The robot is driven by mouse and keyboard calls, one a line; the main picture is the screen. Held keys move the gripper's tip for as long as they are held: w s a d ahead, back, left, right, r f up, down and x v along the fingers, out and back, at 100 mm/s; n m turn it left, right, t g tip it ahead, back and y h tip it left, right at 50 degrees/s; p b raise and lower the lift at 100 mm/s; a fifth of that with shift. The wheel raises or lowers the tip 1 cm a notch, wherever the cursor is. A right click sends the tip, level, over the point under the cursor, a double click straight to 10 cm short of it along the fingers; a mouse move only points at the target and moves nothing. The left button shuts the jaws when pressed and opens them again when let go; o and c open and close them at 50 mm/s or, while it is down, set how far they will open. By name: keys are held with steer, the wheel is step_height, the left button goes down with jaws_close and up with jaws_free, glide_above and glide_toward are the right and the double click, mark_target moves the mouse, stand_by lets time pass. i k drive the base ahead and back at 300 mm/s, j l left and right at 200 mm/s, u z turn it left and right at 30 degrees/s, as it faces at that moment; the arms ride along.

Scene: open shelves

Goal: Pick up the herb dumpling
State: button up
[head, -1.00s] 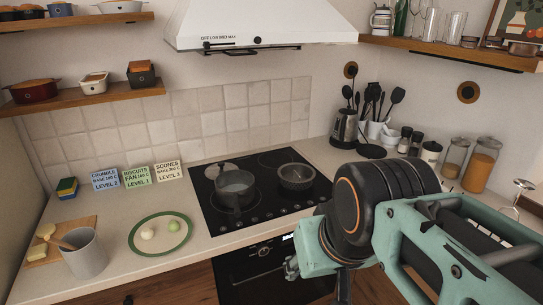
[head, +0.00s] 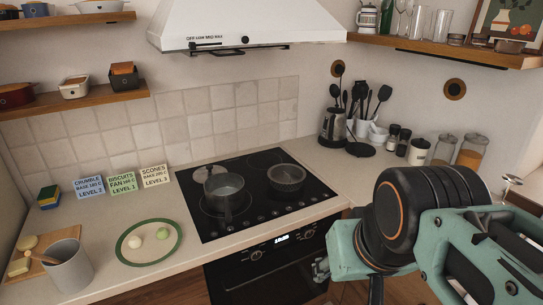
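A pale green dumpling (head: 162,233), which looks like the herb one, rests on a green-rimmed plate (head: 124,256) on the counter at lower left. A white dumpling (head: 134,242) lies just left of it on the same plate, apart from it. My gripper (head: 322,269) shows only in part at the lower middle, beside my green and black arm. It is well right of the plate, in front of the oven. My arm hides most of it, so its opening cannot be seen.
A black hob (head: 240,226) with a grey saucepan (head: 225,196) and a dark pot (head: 286,179) stands right of the plate. A grey cup (head: 69,268) and a wooden board (head: 36,250) are left of it. Propped cards (head: 122,184) stand behind.

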mark_target(162, 233)
steer(key=i+j+u, duration=0.3)
steer(key=i+u, duration=0.15)
steer(key=i, duration=0.15)
steer(key=i+u, duration=0.4)
steer(key=i, duration=0.2)
steer(key=j+z, duration=0.2)
steer(key=j, duration=0.15)
steer(key=k+j+z, duration=0.15)
steer(key=j, duration=0.15)
steer(key=i+l+u, duration=0.2)
steer(key=l, duration=0.15)
steer(key=l+u, duration=0.2)
steer(key=k+l, duration=0.05)
steer(key=l, duration=0.05)
